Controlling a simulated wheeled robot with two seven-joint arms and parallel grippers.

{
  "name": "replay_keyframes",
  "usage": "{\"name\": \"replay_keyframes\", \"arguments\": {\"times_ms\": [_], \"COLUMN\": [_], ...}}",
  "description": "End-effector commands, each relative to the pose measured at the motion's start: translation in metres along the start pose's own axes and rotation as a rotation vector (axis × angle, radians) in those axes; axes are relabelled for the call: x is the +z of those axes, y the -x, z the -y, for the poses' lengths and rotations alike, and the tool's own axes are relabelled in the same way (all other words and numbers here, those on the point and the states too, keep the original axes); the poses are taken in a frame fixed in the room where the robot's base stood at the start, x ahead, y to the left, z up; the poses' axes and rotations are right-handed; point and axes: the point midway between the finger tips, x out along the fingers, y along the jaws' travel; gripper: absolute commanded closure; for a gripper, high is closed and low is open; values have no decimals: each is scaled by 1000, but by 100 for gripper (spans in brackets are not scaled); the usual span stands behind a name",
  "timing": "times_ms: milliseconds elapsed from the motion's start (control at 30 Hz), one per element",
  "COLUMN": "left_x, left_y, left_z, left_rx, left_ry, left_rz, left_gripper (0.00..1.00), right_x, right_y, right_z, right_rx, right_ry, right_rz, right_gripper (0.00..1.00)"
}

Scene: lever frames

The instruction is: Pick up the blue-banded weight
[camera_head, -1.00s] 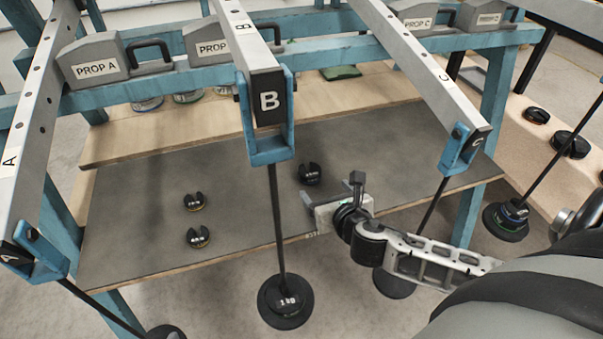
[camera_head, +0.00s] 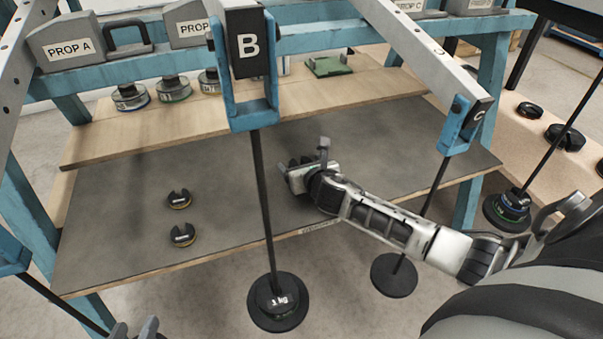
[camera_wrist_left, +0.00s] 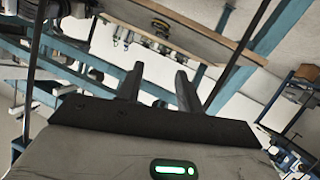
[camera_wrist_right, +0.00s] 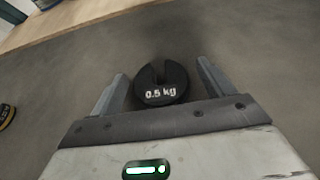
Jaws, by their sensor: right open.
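A black slotted weight marked 0.5 kg (camera_wrist_right: 161,84) lies on the grey board, between the open fingers of my right gripper (camera_wrist_right: 160,75); no band colour shows on it. In the head view my right gripper (camera_head: 305,165) is low over the board and mostly hides this weight. Two more black slotted weights, an upper one (camera_head: 179,199) and a lower one (camera_head: 183,235) with yellowish edges, lie to the left. My left gripper (camera_wrist_left: 160,80) is empty, fingers apart, off the board; its tips show at the head view's bottom left (camera_head: 135,329).
Beam B's rod (camera_head: 264,200) hangs in front of the board with a 1 kg weight (camera_head: 277,300). Beam C's rod (camera_head: 431,190) hangs to the right. Another rod carries a stack with green and blue bands (camera_head: 510,207).

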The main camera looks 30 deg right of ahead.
Motion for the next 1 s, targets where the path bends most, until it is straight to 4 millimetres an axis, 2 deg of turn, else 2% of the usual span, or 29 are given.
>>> {"name": "replay_keyframes", "arguments": {"times_ms": [267,467,500,833,1000], "left_x": [2,4,4,0,-4], "left_y": [4,4,4,4,5], "left_z": [-3,-2,-2,-2,0], "left_rx": [10,8,7,4,-6], "left_ry": [-5,-4,-4,-4,-6], "left_rz": [1,5,6,7,34], "left_gripper": [64,64,64,64,64], "right_x": [0,0,0,5,17], "right_y": [-4,-4,-4,-3,2], "right_z": [0,0,0,0,0], "right_rx": [1,1,1,2,1], "right_ry": [-1,-1,-1,0,1], "right_rz": [-1,-1,-1,4,4], "right_gripper": [20,72,75,75,75]}}
